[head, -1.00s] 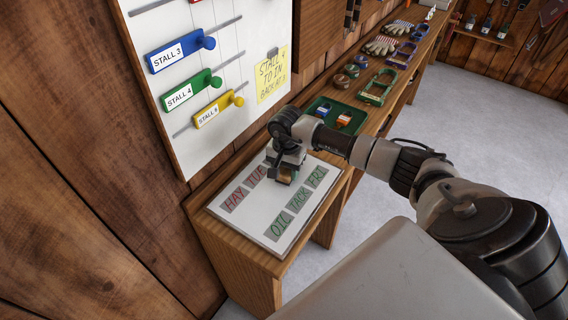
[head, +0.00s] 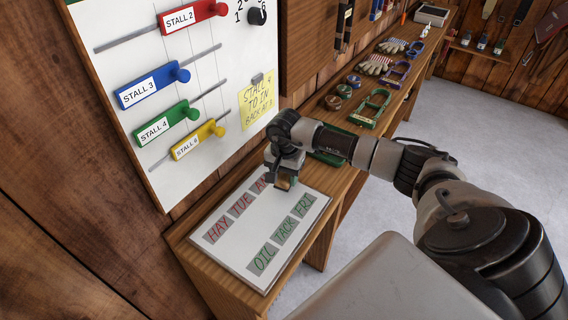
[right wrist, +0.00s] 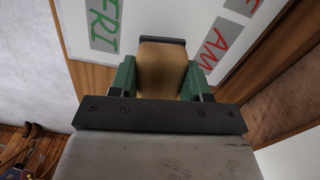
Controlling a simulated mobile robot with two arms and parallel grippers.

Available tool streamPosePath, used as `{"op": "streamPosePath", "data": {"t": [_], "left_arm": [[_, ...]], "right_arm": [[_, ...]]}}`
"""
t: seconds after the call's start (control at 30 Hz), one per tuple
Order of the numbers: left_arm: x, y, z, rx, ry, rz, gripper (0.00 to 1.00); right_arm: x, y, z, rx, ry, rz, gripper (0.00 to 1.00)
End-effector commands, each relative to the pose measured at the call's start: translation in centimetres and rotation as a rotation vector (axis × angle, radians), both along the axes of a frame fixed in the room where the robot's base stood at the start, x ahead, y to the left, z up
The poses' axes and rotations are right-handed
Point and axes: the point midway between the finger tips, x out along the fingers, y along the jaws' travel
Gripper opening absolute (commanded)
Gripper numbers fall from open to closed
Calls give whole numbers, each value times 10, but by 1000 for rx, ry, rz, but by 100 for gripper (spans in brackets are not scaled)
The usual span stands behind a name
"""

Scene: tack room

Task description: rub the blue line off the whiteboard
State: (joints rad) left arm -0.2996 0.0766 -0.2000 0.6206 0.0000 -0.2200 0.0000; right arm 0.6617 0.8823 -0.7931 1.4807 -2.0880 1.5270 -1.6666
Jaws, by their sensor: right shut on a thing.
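The whiteboard (head: 240,244) lies flat on the wooden bench, with red words HAY, TUE and a partly covered word in one row and green words OIL, TACK and FRI in the other. No blue line shows on its visible part. My right gripper (head: 285,174) is over the board's far end. It is shut on a tan block with a dark edge (right wrist: 162,68), likely the eraser, seen between the green fingers in the right wrist view. The red AM and green FRI lie on either side of it there. I cannot tell whether the block touches the board. My left gripper is not in view.
A wall board (head: 115,55) with coloured stall sliders and a yellow note (head: 257,102) hangs at the left. A green tray (head: 326,158) is mostly hidden behind my arm. Horseshoe-like items (head: 370,108), gloves and rolls lie farther along the bench. The floor at right is clear.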

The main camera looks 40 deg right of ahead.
Motion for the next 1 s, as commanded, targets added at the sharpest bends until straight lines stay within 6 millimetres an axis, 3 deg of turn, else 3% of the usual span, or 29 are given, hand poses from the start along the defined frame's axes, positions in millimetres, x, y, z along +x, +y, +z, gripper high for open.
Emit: {"op": "streamPosePath", "data": {"t": [0.47, 1.0], "left_arm": [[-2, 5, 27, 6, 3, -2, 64], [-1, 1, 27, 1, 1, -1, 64]], "right_arm": [[-1, -3, 45, -1, -1, -18, 16], [-2, -3, 47, -1, -1, -19, 16]]}}
